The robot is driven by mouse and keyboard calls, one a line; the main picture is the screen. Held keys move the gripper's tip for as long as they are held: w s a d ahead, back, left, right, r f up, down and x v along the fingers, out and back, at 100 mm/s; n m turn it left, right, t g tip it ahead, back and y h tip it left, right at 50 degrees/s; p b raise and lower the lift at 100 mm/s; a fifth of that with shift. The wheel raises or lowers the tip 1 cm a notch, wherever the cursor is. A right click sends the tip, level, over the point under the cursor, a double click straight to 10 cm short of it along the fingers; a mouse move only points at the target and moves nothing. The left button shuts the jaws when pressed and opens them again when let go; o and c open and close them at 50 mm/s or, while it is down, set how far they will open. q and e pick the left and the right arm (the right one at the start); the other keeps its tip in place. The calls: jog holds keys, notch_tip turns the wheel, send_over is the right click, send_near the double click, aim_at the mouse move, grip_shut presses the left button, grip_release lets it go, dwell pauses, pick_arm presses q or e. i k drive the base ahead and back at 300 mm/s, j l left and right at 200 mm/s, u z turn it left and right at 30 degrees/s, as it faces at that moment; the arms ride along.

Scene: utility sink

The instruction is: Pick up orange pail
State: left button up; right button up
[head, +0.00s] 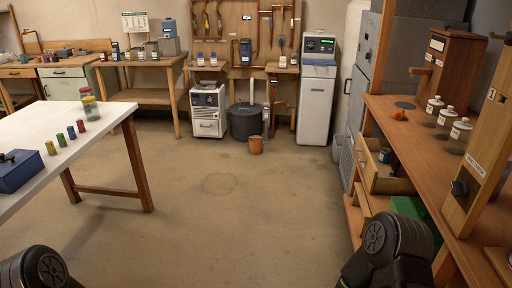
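A small orange pail (256,145) stands upright on the floor at the far side of the room, in front of a dark grey round tub. It is far from both of my arms. Only dark rounded links of my arms show, at the bottom left and the bottom right of the head view. Neither of my grippers can be seen.
A white table (105,122) stands at left, and a wooden counter with an open drawer (388,177) at right. The dark tub (243,122), a white cabinet (208,110) and a tall white unit (316,105) stand near the pail. The floor (240,215) between is clear.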

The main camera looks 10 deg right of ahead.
aim_at(256, 145)
jog(key=i+u, duration=0.1)
jog(key=i, duration=7.6)
jog(key=z, duration=3.65)
